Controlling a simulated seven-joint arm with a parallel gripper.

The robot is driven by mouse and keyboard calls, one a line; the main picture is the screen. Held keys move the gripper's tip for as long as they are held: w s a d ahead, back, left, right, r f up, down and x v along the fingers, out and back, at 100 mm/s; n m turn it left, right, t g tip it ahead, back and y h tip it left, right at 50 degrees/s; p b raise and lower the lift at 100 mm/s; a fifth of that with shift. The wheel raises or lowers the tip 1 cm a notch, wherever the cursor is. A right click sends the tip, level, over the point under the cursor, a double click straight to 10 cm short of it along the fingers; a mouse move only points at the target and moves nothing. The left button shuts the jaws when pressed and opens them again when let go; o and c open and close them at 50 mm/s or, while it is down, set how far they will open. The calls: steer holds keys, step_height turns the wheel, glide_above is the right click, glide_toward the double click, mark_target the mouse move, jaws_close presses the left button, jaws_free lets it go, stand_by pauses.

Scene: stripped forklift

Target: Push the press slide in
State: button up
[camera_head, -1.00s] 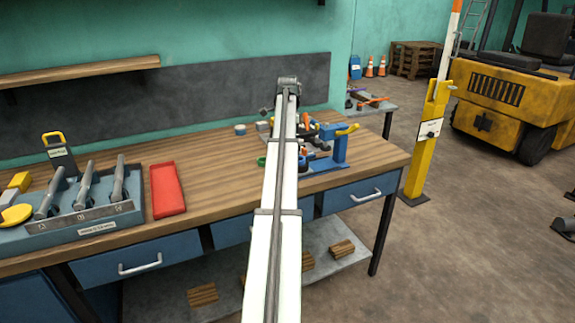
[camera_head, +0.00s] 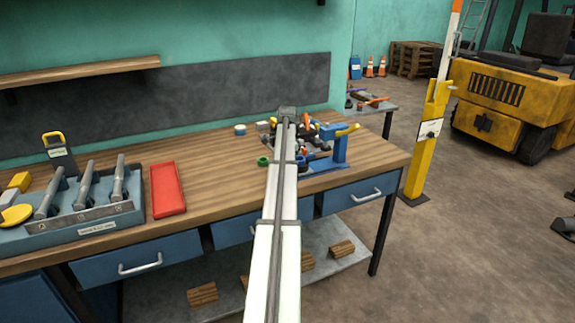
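A blue press-like device (camera_head: 333,152) with a yellow lever stands on the right part of the wooden workbench (camera_head: 225,160). Its slide is not clearly distinguishable; small dark and orange parts crowd its left side, partly behind my arm. My white arm reaches forward over the bench, and its far end (camera_head: 287,114) is beside and left of the device. The fingers of my gripper are hidden or too small to tell, so I cannot see whether they touch anything.
A green ring (camera_head: 263,161) and a small round tin (camera_head: 240,129) lie left of my arm. A red tray (camera_head: 168,189) and a blue tool rack (camera_head: 85,215) stand further left. A yellow post (camera_head: 425,145) stands right of the bench.

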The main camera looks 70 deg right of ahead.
steer(key=shift+c, duration=0.4)
jaws_close()
